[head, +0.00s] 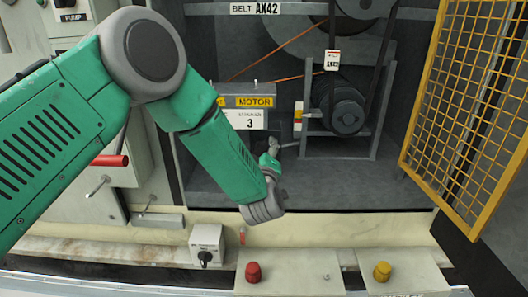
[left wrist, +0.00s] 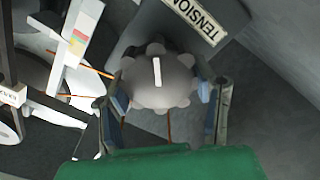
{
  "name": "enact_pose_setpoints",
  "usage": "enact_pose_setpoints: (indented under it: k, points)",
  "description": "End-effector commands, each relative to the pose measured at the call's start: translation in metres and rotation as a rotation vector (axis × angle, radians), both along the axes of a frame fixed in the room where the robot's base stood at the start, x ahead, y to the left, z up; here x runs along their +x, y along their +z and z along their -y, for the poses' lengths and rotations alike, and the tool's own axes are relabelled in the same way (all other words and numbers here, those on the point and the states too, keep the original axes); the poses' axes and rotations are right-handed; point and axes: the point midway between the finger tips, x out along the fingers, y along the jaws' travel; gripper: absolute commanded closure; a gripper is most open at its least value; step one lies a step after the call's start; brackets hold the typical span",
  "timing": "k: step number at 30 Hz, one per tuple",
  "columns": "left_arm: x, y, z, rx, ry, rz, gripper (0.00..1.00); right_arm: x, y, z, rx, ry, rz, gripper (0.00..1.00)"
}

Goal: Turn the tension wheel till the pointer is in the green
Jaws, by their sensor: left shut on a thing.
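The tension wheel (left wrist: 165,88) is a grey lobed knob with a white mark on its face, in the left wrist view. My left gripper (left wrist: 160,98) is shut on it, one finger on each side. The TENSION label (left wrist: 197,16) is just beyond the wheel. A white scale plate with coloured bands (left wrist: 80,30) stands to the left of the wheel; an orange line (left wrist: 88,69) passes beside it. I cannot tell where the pointer reads. In the head view the left gripper (head: 271,152) is below the motor, and the scale (head: 298,116) shows small to its right.
Belt pulleys (head: 343,110) stand to the right. A yellow mesh door (head: 468,100) stands open at the right. Red (head: 253,272) and yellow (head: 382,271) knobs sit on the front ledge.

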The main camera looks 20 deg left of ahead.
Motion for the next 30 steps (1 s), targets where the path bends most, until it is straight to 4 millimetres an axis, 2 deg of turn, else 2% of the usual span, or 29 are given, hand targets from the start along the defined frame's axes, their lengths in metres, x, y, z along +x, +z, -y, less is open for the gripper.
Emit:
enact_pose_setpoints:
  k: [1,9,10,11,12,23,26,30]
  points:
    - [-0.003,-0.008,0.003,0.001,-0.007,-0.020,0.78,0.000,0.000,0.000,0.000,0.000,0.000,0.49]
    - [-0.003,-0.009,0.003,-0.001,-0.007,-0.021,0.77,0.000,-0.001,0.000,0.000,0.000,0.000,0.49]
    - [-0.003,-0.009,0.003,-0.001,-0.007,-0.021,0.42,0.000,-0.001,0.000,0.000,0.000,0.000,0.49]
    - [-0.003,-0.009,0.003,-0.001,-0.007,-0.021,0.31,0.000,-0.001,0.000,0.000,0.000,0.000,0.49]
    - [-0.003,-0.009,0.003,-0.001,-0.007,-0.020,0.27,0.000,-0.001,0.000,0.000,0.000,0.000,0.49]
    - [-0.007,-0.003,0.003,-0.001,-0.004,-0.007,0.27,-0.003,0.000,0.000,0.000,0.000,0.002,0.49]
    - [-0.018,-0.003,0.007,-0.001,-0.006,-0.009,0.27,-0.003,0.000,0.000,0.000,0.000,0.003,0.49]
    - [-0.045,-0.004,0.015,0.000,-0.007,-0.011,0.27,-0.002,0.001,0.000,0.000,0.000,0.003,0.49]
